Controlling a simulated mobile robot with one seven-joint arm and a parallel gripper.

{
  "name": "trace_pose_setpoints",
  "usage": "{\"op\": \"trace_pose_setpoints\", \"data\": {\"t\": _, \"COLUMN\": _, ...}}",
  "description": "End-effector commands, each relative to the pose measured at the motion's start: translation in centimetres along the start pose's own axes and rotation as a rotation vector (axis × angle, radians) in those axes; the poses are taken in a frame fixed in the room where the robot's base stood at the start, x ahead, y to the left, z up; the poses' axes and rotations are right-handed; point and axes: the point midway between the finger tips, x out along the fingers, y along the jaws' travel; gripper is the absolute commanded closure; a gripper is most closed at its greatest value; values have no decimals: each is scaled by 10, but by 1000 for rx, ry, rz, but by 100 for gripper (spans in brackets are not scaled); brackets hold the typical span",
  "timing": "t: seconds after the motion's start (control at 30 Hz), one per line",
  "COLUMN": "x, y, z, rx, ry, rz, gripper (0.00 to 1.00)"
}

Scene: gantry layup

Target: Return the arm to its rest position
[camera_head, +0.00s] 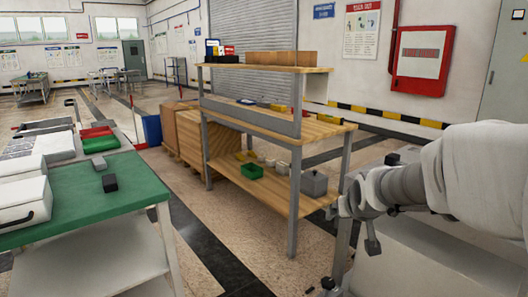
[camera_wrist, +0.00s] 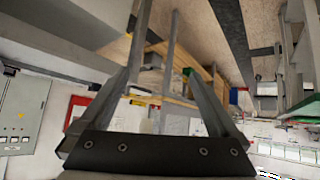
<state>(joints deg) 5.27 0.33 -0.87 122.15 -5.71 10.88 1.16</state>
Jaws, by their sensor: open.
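My arm, in a pale grey cover, reaches in from the right edge of the head view. My gripper (camera_head: 356,226) is at its left end, in front of the right end of the wooden workbench (camera_head: 325,130). In the wrist view my gripper (camera_wrist: 160,45) shows two grey fingers spread apart, with nothing held between them. That view is turned over, with the floor at the top and the wall below. Bench parts show beyond the fingers. The exact gap between gripper and bench cannot be told.
A green bin (camera_head: 252,171) and a grey box (camera_head: 314,183) sit on the bench's lower shelf. Floor (camera_head: 205,215) is clear between table and bench. A red wall cabinet (camera_head: 421,58) hangs behind.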

Motion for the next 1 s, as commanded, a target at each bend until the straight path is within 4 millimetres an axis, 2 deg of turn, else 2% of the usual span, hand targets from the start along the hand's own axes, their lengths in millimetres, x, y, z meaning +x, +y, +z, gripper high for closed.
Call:
{"op": "trace_pose_setpoints", "data": {"t": 0.03, "x": -21, "y": -4, "z": 6, "rx": 0, "ry": -13, "rz": -5, "gripper": 3}}
{"op": "trace_pose_setpoints", "data": {"t": 0.1, "x": -46, "y": -9, "z": 20, "rx": 2, "ry": -46, "rz": -13, "gripper": 3}}
{"op": "trace_pose_setpoints", "data": {"t": 0.27, "x": -100, "y": -18, "z": 56, "rx": 2, "ry": -119, "rz": -32, "gripper": 3}}
{"op": "trace_pose_setpoints", "data": {"t": 0.4, "x": -142, "y": -26, "z": 94, "rx": 1, "ry": -182, "rz": -51, "gripper": 3}}
{"op": "trace_pose_setpoints", "data": {"t": 0.6, "x": -187, "y": -34, "z": 147, "rx": -5, "ry": -262, "rz": -79, "gripper": 3}}
{"op": "trace_pose_setpoints", "data": {"t": 0.77, "x": -214, "y": -39, "z": 186, "rx": -13, "ry": -317, "rz": -98, "gripper": 3}}
{"op": "trace_pose_setpoints", "data": {"t": 0.8, "x": -225, "y": -38, "z": 171, "rx": -13, "ry": -320, "rz": -98, "gripper": 3}}
{"op": "trace_pose_setpoints", "data": {"t": 1.0, "x": -254, "y": -34, "z": 138, "rx": -12, "ry": -320, "rz": -97, "gripper": 3}}
